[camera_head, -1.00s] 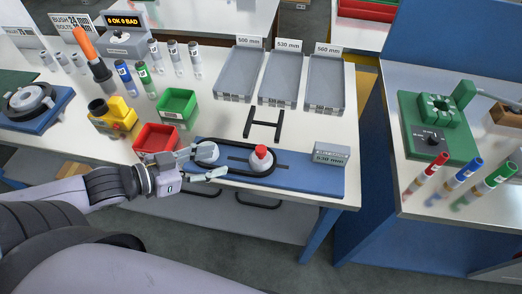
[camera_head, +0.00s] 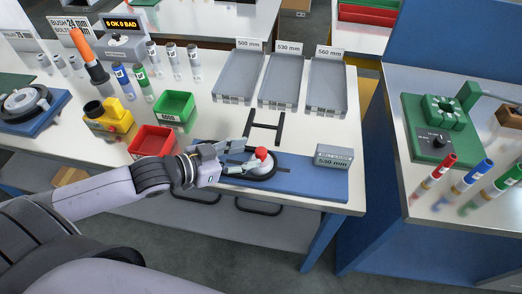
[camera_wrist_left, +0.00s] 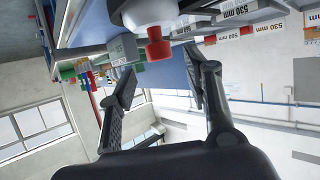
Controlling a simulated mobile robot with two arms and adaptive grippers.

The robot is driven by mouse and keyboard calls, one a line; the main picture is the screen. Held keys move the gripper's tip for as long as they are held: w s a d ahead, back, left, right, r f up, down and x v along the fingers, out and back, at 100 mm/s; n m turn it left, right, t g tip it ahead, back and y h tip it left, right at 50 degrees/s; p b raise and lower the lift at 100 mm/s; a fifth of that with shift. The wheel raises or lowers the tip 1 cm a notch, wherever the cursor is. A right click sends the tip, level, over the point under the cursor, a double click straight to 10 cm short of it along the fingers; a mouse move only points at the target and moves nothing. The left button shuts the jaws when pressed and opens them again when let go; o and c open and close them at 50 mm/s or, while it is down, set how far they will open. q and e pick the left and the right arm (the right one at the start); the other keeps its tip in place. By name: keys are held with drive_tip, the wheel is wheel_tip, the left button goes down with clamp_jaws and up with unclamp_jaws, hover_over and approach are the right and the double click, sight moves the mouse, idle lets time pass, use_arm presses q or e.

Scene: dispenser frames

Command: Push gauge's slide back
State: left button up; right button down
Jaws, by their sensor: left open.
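The gauge is a blue board (camera_head: 315,183) at the table's front edge, with a slot along it. A grey display block (camera_head: 333,158) on the board's right end reads 530 mm. My left gripper (camera_head: 243,158) is open at the knob's left, fingers reaching toward it. In the left wrist view the red knob (camera_wrist_left: 158,45) lies between the open fingertips, with a white part beside it; contact cannot be told. The board's left end is partly hidden by my gripper. My right gripper is not in view.
A red bin (camera_head: 152,141) and a green bin (camera_head: 174,106) stand behind my left arm. Grey trays (camera_head: 240,82) marked 500, 530 and 560 mm lie at the back. Several marker-like cylinders stand at left.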

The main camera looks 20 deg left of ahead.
sight(260, 151)
use_arm(q)
drive_tip(key=shift+x, duration=2.9)
drive_tip(key=shift+c, duration=0.5)
clamp_jaws()
drive_tip(key=shift+p, duration=0.3)
